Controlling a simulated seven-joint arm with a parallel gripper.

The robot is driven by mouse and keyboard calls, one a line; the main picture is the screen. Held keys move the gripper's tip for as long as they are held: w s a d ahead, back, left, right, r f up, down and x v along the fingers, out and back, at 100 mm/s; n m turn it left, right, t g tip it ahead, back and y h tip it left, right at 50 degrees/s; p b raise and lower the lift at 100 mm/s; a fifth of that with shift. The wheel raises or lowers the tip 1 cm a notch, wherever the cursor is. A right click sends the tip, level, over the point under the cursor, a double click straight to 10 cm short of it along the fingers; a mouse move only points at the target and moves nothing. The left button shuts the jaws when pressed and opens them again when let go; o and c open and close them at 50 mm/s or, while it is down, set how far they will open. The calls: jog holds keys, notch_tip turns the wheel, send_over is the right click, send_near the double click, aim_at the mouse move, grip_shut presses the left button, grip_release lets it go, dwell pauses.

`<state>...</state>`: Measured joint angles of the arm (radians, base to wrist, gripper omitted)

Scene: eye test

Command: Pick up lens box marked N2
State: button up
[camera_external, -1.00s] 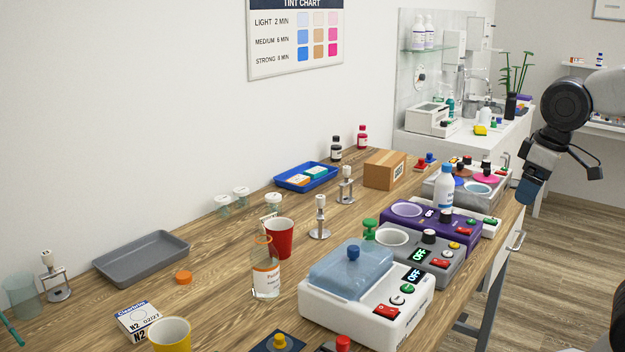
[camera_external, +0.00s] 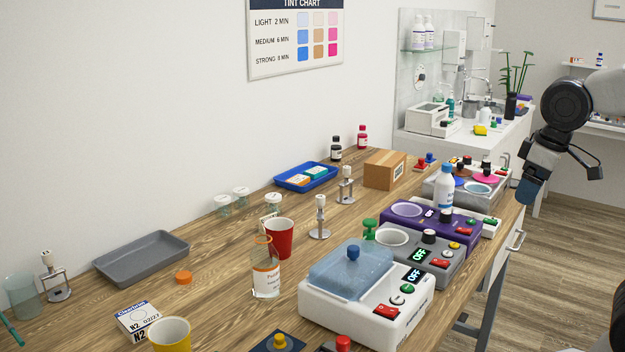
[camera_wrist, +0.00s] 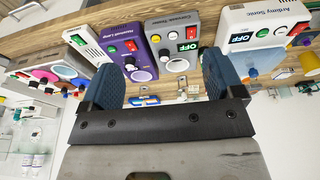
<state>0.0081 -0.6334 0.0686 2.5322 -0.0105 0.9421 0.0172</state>
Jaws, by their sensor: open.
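The lens box marked N2 (camera_external: 137,318) lies on the wooden bench at the front left in the external view. It is white with a blue band, and a yellow cup (camera_external: 169,336) stands just in front of it, hiding a little of it. My gripper (camera_external: 530,190) hangs at the right, by the bench's right edge, far from the box. In the wrist view my gripper (camera_wrist: 163,65) has its two blue fingers wide apart with nothing held between them. I cannot make out the N2 box in the wrist view.
A grey tray (camera_external: 142,273), an orange cap (camera_external: 183,277), a clear bottle (camera_external: 266,279) and a red cup (camera_external: 279,240) stand near the box. White (camera_external: 325,312), grey and purple machines line the right edge. A blue tray (camera_external: 331,184) holds other small boxes.

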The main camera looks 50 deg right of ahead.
jog(key=shift+o, duration=1.2)
jog(key=shift+r, duration=0.15)
